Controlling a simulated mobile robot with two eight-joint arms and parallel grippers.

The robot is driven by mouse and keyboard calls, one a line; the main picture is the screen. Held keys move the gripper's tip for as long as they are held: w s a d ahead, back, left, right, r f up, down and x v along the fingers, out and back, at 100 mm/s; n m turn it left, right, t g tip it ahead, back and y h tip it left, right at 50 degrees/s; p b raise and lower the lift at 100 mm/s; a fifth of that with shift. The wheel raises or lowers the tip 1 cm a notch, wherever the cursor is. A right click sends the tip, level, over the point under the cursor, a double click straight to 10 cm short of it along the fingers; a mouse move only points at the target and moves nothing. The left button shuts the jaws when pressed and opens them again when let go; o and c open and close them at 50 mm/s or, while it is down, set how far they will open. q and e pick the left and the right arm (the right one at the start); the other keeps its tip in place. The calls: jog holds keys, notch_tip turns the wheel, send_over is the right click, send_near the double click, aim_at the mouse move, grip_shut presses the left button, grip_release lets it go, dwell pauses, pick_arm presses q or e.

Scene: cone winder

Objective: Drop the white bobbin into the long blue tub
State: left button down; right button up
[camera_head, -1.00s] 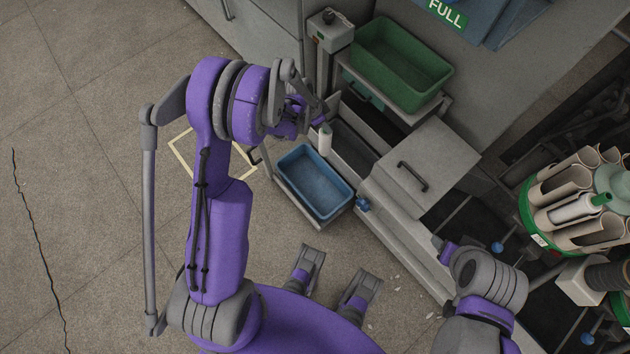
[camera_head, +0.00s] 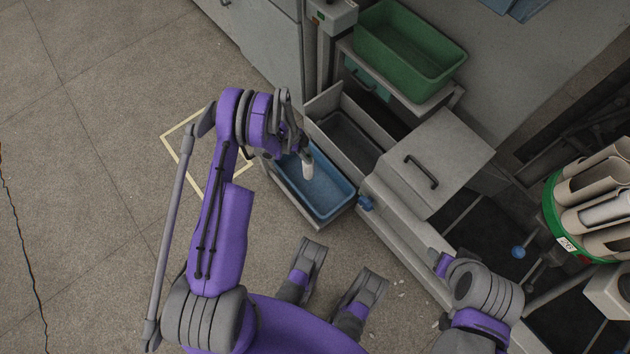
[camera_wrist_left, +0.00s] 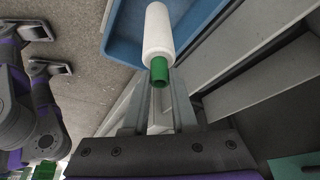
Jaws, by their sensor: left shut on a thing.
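The white bobbin (camera_head: 308,169) has a green end. In the left wrist view it (camera_wrist_left: 158,32) points away from my left gripper, whose fingers are closed at its green end. My left gripper (camera_head: 302,149) holds it over the far part of the blue tub (camera_head: 322,196) in the head view. I cannot tell how high the bobbin is above the tub floor. The tub's visible inside looks empty. The tub (camera_wrist_left: 124,44) also shows behind the bobbin in the left wrist view. My right arm is at lower right; its fingers are not visible.
A grey open bin (camera_head: 352,142) stands right beside the blue tub. A green tub (camera_head: 408,55) sits on a higher shelf behind. A grey box with a dark handle (camera_head: 421,172) stands to the right. Open floor lies to the left.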

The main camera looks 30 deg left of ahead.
pick_arm(q)
jog(key=shift+f+b, duration=0.55)
jog(key=shift+f, duration=1.05)
jog(key=c, duration=0.6)
grip_release()
jog(key=p+v, duration=0.2)
jog(key=v, duration=0.9)
